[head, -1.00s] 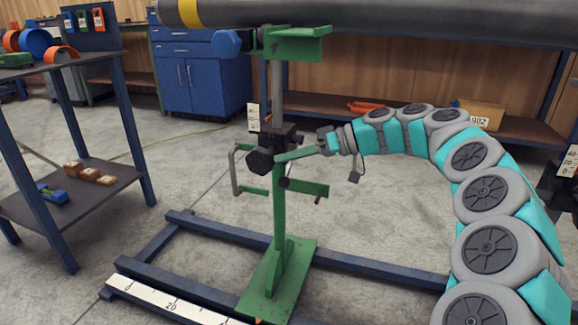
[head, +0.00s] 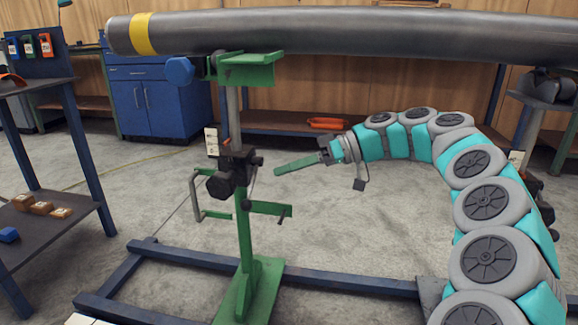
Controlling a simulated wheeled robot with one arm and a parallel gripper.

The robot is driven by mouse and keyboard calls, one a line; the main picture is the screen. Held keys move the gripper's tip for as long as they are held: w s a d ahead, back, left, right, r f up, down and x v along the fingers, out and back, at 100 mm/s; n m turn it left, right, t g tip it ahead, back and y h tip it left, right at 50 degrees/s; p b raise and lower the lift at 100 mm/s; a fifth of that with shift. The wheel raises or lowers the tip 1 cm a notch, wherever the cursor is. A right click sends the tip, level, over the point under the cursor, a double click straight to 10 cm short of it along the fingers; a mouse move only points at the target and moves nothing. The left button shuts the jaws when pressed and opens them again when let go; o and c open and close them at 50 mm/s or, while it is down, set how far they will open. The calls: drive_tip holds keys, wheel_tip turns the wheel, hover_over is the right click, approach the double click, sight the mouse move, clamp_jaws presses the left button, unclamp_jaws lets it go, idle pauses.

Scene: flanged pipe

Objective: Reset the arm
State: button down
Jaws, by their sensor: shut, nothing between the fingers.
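My arm arches in from the right side of the head view, with teal and grey segments. My gripper (head: 278,171) points left at its end, its slim green fingers shut together with nothing between them. The fingertips are a short gap right of the green pipe stand (head: 243,225) in the picture. The stand has a black clamp and knob (head: 222,184) on its post and a green bracket at its top. The grey pipe (head: 330,36) with a yellow band runs across the top of the view, above my arm.
A dark blue frame (head: 345,280) lies on the floor around the stand's base. A shelf table (head: 85,215) with small brown blocks stands at left. A blue cabinet (head: 160,105) and a low shelf with an orange object (head: 327,123) are behind. A second support (head: 540,95) is at right.

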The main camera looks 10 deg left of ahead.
drive_tip(key=s+d+r+m+h+p, duration=0.1)
drive_tip(key=s+m+h+p, duration=0.15)
drive_tip(key=s, duration=0.75)
drive_tip(key=s+d+r+m+h+p, duration=0.1)
drive_tip(key=s+h+p, duration=0.25)
drive_tip(key=s, duration=0.55)
drive_tip(key=s+d+f+m+h+p, duration=0.3)
drive_tip(key=s+d+f+m+h, duration=0.1)
drive_tip(key=s+d, duration=0.6)
drive_tip(key=s+d+f+m+h+p, duration=0.2)
drive_tip(key=s+d+f+m+h, duration=0.1)
drive_tip(key=s+d+f+m, duration=0.2)
drive_tip(key=s+d+f, duration=0.2)
drive_tip(key=s+d, duration=0.2)
drive_tip(key=d, duration=0.1)
drive_tip(key=shift+s+d+h+p, duration=0.25)
drive_tip(key=shift+s+h+p, duration=0.1)
drive_tip(key=shift+h+p, duration=0.05)
drive_tip(key=shift+d+m, duration=0.1)
drive_tip(key=shift+m, duration=0.15)
